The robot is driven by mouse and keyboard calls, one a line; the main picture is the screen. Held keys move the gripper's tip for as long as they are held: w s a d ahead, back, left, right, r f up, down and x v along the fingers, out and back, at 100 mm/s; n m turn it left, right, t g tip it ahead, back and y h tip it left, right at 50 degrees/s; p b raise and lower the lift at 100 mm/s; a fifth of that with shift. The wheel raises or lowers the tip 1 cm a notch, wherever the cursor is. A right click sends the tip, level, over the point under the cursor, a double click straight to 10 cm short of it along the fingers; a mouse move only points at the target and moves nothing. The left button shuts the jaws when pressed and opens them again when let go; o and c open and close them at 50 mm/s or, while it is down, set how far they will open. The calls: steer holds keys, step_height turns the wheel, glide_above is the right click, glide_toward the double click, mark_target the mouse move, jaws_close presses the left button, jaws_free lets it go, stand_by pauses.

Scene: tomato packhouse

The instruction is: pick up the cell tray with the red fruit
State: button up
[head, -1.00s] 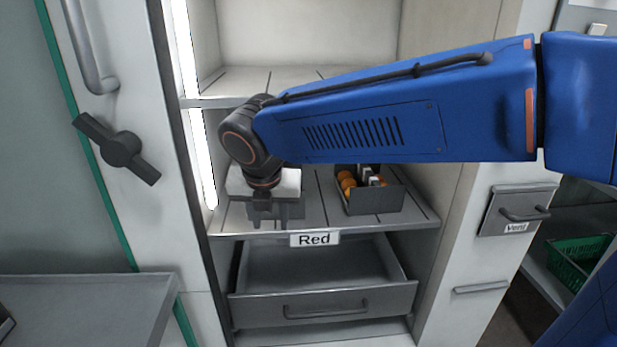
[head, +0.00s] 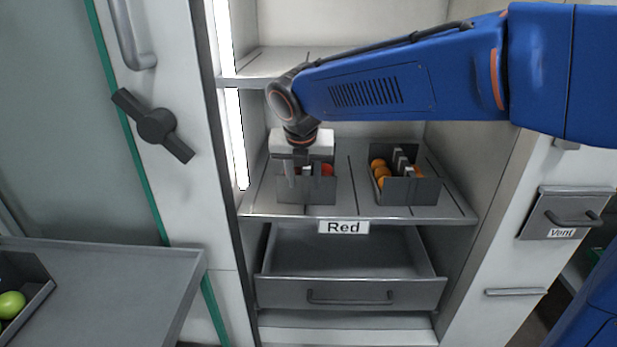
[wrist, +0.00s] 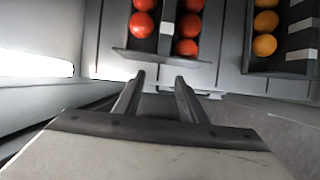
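The cell tray with red fruit (head: 321,197) sits on the left of the shelf labelled Red, partly hidden behind my gripper in the head view. In the wrist view the same tray (wrist: 150,56) shows red fruit in two rows with a pale divider between them. My gripper (wrist: 160,77) is open and empty, its two fingers apart just short of the tray's near wall. In the head view my gripper (head: 300,180) hangs pointing down over the tray.
A second cell tray with orange fruit (head: 408,192) stands to the right on the same shelf. Below is an open drawer (head: 350,292). An upper shelf edge (head: 255,82) and the cabinet's side walls bound the space. A side table (head: 120,285) stands at left.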

mark_target(305, 177)
steer(key=w, duration=0.4)
steer(key=shift+d+f, duration=0.2)
steer(key=shift+w+f, duration=0.15)
steer(key=shift+f, duration=0.5)
steer(key=shift+w+f, duration=0.2)
steer(key=shift+f, duration=0.35)
jaws_close()
